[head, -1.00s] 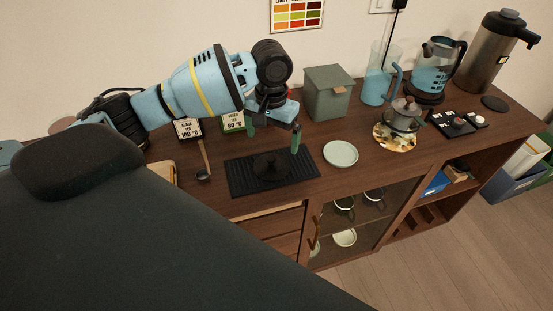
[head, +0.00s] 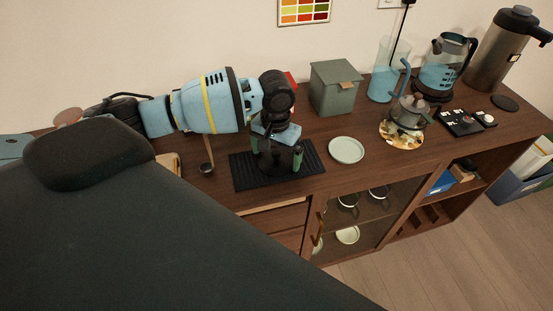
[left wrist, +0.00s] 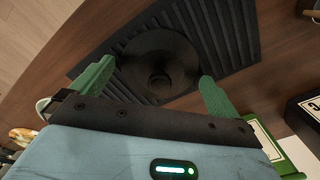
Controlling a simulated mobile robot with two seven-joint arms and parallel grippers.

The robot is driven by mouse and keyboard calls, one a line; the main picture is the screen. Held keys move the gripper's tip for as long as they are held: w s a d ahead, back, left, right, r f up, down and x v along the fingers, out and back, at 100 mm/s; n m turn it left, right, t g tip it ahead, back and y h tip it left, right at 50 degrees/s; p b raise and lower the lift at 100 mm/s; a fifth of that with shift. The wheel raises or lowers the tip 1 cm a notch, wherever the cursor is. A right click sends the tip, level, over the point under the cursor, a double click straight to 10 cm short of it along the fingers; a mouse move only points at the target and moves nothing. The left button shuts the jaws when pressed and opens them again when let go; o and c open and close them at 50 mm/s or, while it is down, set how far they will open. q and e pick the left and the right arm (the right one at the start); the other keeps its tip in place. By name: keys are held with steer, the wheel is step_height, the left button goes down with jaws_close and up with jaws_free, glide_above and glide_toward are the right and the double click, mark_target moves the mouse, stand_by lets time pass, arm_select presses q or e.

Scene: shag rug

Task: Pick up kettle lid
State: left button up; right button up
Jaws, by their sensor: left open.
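A dark round lid with a central knob, which I take as the kettle lid (head: 272,165), lies on a black ribbed mat (head: 240,177) on the sideboard. In the left wrist view the lid (left wrist: 160,62) is seen from above, its knob between the green fingertips. My left gripper (head: 276,154) is open over the lid, one finger to each side; it also shows in the left wrist view (left wrist: 156,88). I cannot tell whether the fingers touch the lid. In the head view the gripper hides part of the lid. My right gripper is not in view.
A pale green plate (head: 346,150) lies right of the mat. A grey pot (head: 408,112) stands on a patterned trivet (head: 391,137). A green box (head: 335,88), a blue pitcher (head: 385,75) and a tall flask (head: 497,55) stand behind. A ladle (head: 206,168) is left of the mat.

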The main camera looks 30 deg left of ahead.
mark_target(277, 152)
arm_select(q)
steer(key=c, duration=0.8)
steer(key=shift+o, duration=0.2)
steer(key=shift+r, duration=0.8)
step_height(277, 152, up, 2)
steer(key=shift+r, duration=0.2)
steer(key=d, duration=0.5)
steer(key=w+d, duration=0.1)
steer(key=d, duration=0.4)
steer(key=w+d+r, duration=0.1)
steer(key=d, duration=0.4)
steer(key=shift+w+d, duration=0.2)
steer(key=shift+d, duration=0.2)
